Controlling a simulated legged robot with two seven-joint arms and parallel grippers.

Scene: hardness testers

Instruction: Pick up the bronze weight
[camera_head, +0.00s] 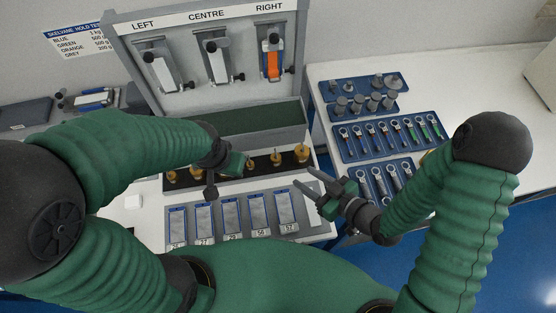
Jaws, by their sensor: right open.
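Several bronze-coloured weights with knobs stand in a row on a black strip; the largest (302,154) is at the right end, with smaller ones (276,159) to its left. Which one is meant by the bronze weight I cannot tell. My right gripper (305,178) is open and empty, its fingers pointing left, just in front of the right end of the row and apart from the weights. My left gripper (222,175) is over the middle-left of the row and hides part of it; its jaws are not clear.
A grey panel (188,30) marked LEFT, CENTRE, RIGHT stands behind a green-lined trough (230,130). Numbered sample plates (257,210) lie in front of the weights. Blue trays (349,148) with grey weights and ringed tools fill the right table.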

